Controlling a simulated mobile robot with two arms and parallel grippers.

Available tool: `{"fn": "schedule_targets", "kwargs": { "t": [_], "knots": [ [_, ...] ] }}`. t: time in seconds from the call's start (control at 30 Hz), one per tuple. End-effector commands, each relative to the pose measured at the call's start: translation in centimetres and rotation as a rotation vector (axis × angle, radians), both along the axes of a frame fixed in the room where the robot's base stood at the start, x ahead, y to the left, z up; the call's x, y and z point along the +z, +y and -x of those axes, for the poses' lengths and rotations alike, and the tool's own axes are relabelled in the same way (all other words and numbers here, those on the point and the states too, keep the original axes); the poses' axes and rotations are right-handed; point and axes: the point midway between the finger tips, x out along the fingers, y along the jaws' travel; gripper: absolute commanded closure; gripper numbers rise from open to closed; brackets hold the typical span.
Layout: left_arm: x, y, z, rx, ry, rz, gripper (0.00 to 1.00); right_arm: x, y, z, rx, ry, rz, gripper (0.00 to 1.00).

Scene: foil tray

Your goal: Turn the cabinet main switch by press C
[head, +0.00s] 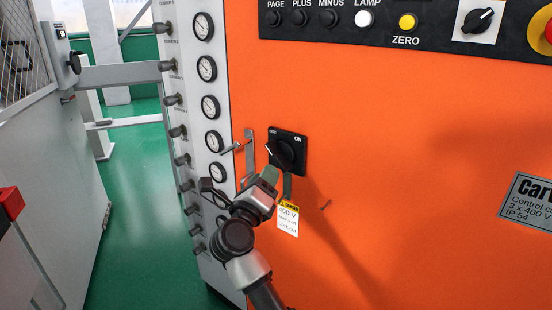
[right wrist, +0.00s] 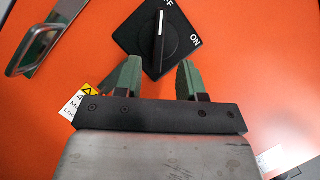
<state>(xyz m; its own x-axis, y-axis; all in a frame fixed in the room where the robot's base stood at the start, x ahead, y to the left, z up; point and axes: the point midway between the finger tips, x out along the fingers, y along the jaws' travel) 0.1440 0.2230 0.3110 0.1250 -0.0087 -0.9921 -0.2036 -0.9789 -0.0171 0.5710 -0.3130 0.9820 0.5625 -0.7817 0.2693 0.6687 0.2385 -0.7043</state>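The cabinet main switch (head: 287,152) is a black square plate with a round knob on the orange cabinet front, marked OFF and ON. The white line on its knob points toward OFF. In the right wrist view the switch (right wrist: 158,38) is just beyond my fingertips, its plate partly cut off at the top. My right gripper (head: 278,181) is just below the switch in the head view. In the right wrist view its two green fingers (right wrist: 158,72) are apart, with nothing between them, and the knob appears ahead of the gap. My left gripper is not in view.
A metal handle (head: 248,152) is left of the switch, and a yellow-and-white warning tag (head: 288,218) hangs below it. A grey panel of gauges (head: 207,108) and knobs stands left. A black button panel (head: 400,22) runs above. The orange front right of the switch is mostly clear.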

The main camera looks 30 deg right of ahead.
Motion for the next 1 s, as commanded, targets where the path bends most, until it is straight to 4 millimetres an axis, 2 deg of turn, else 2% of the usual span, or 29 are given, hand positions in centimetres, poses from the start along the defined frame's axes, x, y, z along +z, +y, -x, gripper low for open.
{"fn": "schedule_targets", "kwargs": {
  "t": [0.2,0.4,0.8,0.83,1.0],
  "knots": [
    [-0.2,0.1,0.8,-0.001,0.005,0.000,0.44,1.3,-3.5,-2.5,-0.002,0.001,0.005,0.61],
    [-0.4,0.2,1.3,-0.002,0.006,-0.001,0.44,2.0,-5.5,-4.0,-0.001,0.001,0.006,0.61],
    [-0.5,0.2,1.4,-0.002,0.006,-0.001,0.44,2.1,-6.3,-4.5,0.000,0.003,0.004,0.61],
    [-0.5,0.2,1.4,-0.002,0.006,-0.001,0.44,2.1,-6.2,-4.5,0.000,0.003,0.004,0.62],
    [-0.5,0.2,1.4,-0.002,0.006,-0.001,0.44,2.1,-6.2,-4.5,0.000,0.003,0.004,0.88]
  ]
}}
